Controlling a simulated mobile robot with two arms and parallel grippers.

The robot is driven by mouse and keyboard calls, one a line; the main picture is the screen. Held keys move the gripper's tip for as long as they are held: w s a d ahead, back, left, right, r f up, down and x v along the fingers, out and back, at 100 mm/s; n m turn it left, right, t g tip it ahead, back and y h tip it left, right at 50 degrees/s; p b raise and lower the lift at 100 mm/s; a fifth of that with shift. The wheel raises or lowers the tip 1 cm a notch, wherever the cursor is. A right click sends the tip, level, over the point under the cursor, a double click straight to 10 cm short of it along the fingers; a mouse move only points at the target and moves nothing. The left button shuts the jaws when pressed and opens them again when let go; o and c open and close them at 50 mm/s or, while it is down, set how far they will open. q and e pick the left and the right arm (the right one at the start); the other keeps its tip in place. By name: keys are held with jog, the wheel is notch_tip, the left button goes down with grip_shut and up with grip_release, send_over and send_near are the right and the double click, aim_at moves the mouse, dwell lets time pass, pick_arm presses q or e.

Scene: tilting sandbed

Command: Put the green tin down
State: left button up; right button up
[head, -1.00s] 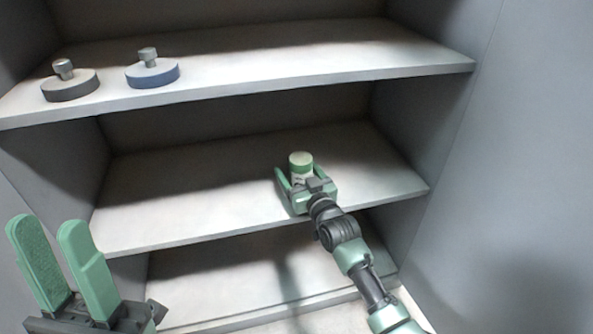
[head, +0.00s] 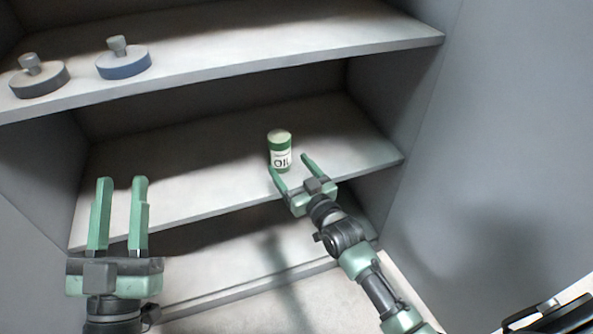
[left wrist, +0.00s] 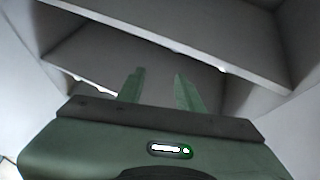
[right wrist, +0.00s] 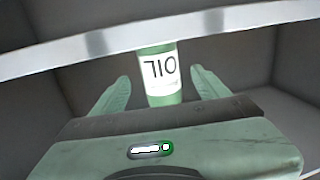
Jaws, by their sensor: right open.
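The green tin (head: 280,150), with a white label reading OIL, stands upright on the middle shelf (head: 180,170) near its front edge. My right gripper (head: 291,164) is open just in front of the tin, its fingertips close to the tin's near side. In the right wrist view the tin (right wrist: 160,75) shows between and beyond the two open fingers (right wrist: 160,85). My left gripper (head: 121,180) is open and empty, in front of the shelf's left part; its fingers also show in the left wrist view (left wrist: 158,82).
The upper shelf (head: 250,45) holds a dark grey knobbed disc (head: 38,80) and a blue knobbed disc (head: 123,63). The rest of the middle shelf is clear. A side wall (head: 480,140) stands at right. A lower shelf (head: 220,265) lies below, and a dark object (head: 550,315) shows at lower right.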

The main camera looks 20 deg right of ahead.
jog(key=shift+s+d, duration=0.25)
jog(key=shift+s, duration=0.95)
pick_arm(q)
jog(key=f, duration=0.1)
jog(key=w+f+g, duration=0.1)
jog(key=f+g+y, duration=0.1)
jog(key=shift+w+f, duration=0.15)
jog(key=shift+w, duration=0.1)
pick_arm(e)
jog(key=s+a+r+t+y, duration=0.1)
jog(key=s+a+r, duration=0.1)
jog(key=s+r, duration=0.6)
jog(key=s+a+r+t, duration=0.2)
jog(key=s+r, duration=0.6)
jog(key=r, duration=0.3)
jog(key=shift+a+r+n+t+y, duration=0.3)
jog(key=shift+a+r+y, duration=0.05)
jog(key=shift+r+y, duration=0.05)
pick_arm(q)
jog(key=shift+p, duration=0.35)
pick_arm(e)
jog(key=shift+f, duration=0.1)
